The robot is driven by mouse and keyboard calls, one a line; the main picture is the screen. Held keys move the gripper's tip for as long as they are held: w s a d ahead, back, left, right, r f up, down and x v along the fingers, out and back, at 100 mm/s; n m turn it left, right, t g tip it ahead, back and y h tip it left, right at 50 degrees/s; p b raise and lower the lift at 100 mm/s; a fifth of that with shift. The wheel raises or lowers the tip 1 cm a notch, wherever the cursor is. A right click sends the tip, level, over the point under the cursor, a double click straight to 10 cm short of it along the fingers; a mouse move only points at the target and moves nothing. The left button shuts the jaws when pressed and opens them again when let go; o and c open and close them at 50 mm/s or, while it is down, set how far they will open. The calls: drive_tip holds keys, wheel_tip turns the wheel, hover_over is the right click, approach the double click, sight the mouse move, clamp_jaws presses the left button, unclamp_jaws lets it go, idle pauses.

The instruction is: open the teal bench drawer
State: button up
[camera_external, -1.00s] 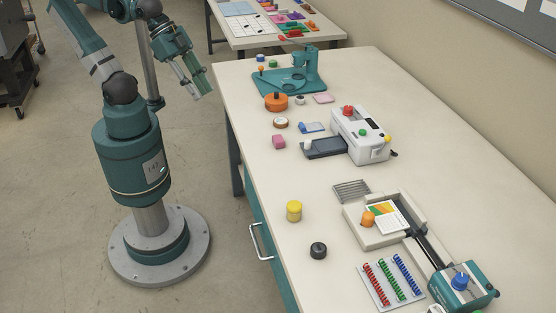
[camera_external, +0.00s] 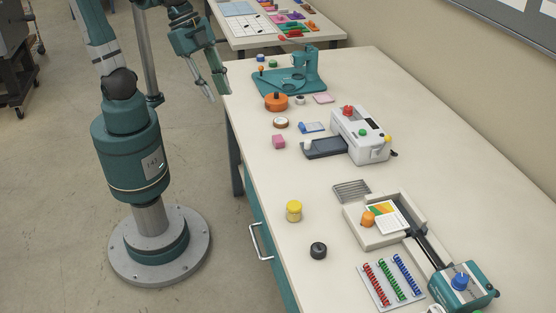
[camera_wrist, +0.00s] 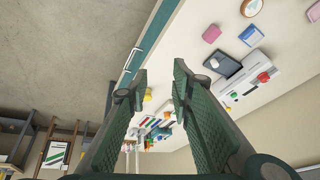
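The teal drawer (camera_external: 283,282) is in the front side of the bench, below the top, and looks flush with it. Its silver bar handle (camera_external: 256,243) sticks out to the left. In the wrist view the teal front (camera_wrist: 152,32) runs along the bench edge and the pale handle (camera_wrist: 131,60) shows left of my fingers. My gripper (camera_external: 219,94) is open and empty, pointing down beside the bench's far left corner, well away from the handle. It also shows open in the wrist view (camera_wrist: 160,78).
The bench top (camera_external: 240,130) carries a teal punch (camera_external: 292,82), a white laminator (camera_external: 360,138), a yellow jar (camera_external: 294,211) and a black knob (camera_external: 318,250) near the drawer side. My base stands left of the bench, with clear floor (camera_external: 225,255) between.

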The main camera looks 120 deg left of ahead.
drive_tip(key=w+d+m+g+p, duration=0.25)
drive_tip(key=w+d, duration=0.55)
drive_tip(key=w, duration=0.4)
drive_tip(key=m+y+p, duration=0.1)
drive_tip(key=m+y, duration=0.1)
drive_tip(key=m, duration=0.1)
hover_over(255, 241)
drive_tip(key=s+d, duration=0.1)
wheel_tip(255, 241, down, 28)
drive_tip(key=shift+s+d+f+g, duration=0.15)
drive_tip(key=shift+g, duration=0.2)
drive_tip(key=shift+b+x, duration=0.75)
drive_tip(key=shift+x, duration=3.15)
drive_tip(key=shift+d, duration=0.15)
drive_tip(key=shift+c, duration=0.7)
clamp_jaws()
